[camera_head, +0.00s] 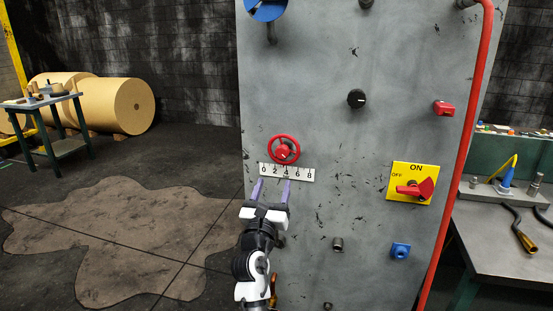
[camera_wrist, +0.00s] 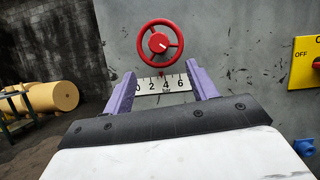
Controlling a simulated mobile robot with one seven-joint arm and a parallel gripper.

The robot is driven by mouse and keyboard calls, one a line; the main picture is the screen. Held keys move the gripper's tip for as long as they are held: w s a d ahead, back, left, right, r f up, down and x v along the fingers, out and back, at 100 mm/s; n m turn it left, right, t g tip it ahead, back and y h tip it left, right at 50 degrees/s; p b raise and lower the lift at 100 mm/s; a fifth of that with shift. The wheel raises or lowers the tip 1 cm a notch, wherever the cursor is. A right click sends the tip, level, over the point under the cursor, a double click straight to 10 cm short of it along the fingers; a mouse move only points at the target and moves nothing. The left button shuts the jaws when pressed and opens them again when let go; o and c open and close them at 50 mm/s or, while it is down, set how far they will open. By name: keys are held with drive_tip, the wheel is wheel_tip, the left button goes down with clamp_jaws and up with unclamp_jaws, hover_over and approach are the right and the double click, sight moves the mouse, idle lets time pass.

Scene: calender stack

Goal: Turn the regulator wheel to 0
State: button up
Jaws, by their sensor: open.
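The red regulator wheel (camera_head: 282,151) is on the grey panel, with a spoked rim and a hub bearing a small white mark. It also shows in the wrist view (camera_wrist: 159,43), above and between my fingers. A white scale plate (camera_head: 292,173) marked 0, 2, 4, 6, 8 sits just below the wheel. In the wrist view a small red tip under the wheel lies near 2 to 4; I cannot read it exactly. My gripper (camera_head: 272,185) is open and empty, its purple fingers apart, below the wheel and not around it. The 8 is hidden in the wrist view.
The panel also carries a black knob (camera_head: 356,98), a red knob (camera_head: 444,108), a yellow ON/OFF plate (camera_head: 399,170) with a red switch, and a blue fitting (camera_head: 400,250). A red pipe (camera_head: 457,150) runs down the right edge. Open floor lies left.

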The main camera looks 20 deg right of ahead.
sight(281, 156)
drive_tip(key=p+x, duration=0.1)
drive_tip(key=x, duration=0.9)
drive_tip(key=shift+r, duration=0.15)
drive_tip(key=c, duration=1)
